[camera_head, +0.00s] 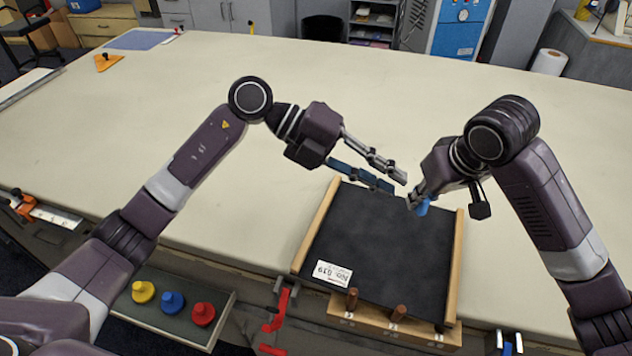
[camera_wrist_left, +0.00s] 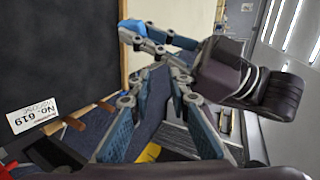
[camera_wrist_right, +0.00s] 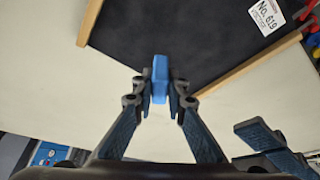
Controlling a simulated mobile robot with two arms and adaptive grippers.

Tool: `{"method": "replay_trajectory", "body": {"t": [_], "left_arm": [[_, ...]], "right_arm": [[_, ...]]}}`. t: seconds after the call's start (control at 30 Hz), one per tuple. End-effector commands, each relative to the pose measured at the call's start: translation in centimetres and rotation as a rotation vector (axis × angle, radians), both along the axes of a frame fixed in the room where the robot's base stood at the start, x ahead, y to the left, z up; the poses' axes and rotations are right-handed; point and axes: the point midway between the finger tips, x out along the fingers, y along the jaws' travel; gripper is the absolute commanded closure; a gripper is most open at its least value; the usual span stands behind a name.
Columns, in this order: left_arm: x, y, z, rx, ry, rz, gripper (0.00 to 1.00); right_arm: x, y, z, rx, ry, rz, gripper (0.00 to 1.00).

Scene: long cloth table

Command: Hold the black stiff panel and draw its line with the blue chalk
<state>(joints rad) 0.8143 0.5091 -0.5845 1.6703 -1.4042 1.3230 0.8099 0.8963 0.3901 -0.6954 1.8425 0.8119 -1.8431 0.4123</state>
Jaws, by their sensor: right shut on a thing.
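The black stiff panel (camera_head: 380,245) lies between two wooden side rails at the table's front edge, with a white "No. 619" label at its lower left. It also shows in the left wrist view (camera_wrist_left: 55,60) and the right wrist view (camera_wrist_right: 190,35). I see no line on it. My right gripper (camera_head: 415,203) is shut on the blue chalk (camera_head: 423,208), at the panel's upper right; the chalk shows between its fingertips in the right wrist view (camera_wrist_right: 160,75). Whether the chalk touches the panel is unclear. My left gripper (camera_head: 398,184) is open and empty near the panel's far edge.
A wooden ledge (camera_head: 370,318) with two brown pegs stands at the panel's near edge. Red clamp handles (camera_head: 275,325) are left of it. A tray (camera_head: 180,335) with yellow, blue and red knobs sits lower left. The cloth table (camera_head: 400,95) is mostly clear beyond.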

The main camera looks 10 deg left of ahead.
Motion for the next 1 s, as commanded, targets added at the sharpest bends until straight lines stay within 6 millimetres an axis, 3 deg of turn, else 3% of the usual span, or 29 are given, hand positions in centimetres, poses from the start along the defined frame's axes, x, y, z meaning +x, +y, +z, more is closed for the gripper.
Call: {"method": "replay_trajectory", "body": {"t": [0.1, 0.2, 0.4, 0.5, 0.67, 1.0], "left_arm": [[-0.4, 1.8, -4.4, 0.341, -0.098, -0.085, 0.83], [0.2, 4.9, -6.7, 0.602, -0.162, -0.112, 0.83], [2.1, 10.7, -7.6, 0.969, -0.237, -0.094, 0.83], [2.5, 12.3, -7.4, 1.06, -0.251, -0.081, 0.83], [2.9, 13.0, -8.1, 1.102, -0.255, -0.072, 0.83], [3.6, 12.9, -14.1, 1.099, -0.252, -0.074, 0.83]], "right_arm": [[0.0, 0.0, 0.0, 0.0, 0.0, 0.0, 1.0], [0.0, 0.0, 0.0, 0.0, 0.0, 0.0, 1.0], [0.0, 0.0, 0.0, 0.0, 0.0, 0.0, 1.0], [0.0, 0.0, 0.0, 0.0, 0.0, 0.0, 1.0], [0.0, 0.0, 0.0, 0.0, 0.0, 0.0, 1.0], [0.0, 0.0, 0.0, 0.0, 0.0, 0.0, 1.0]]}}
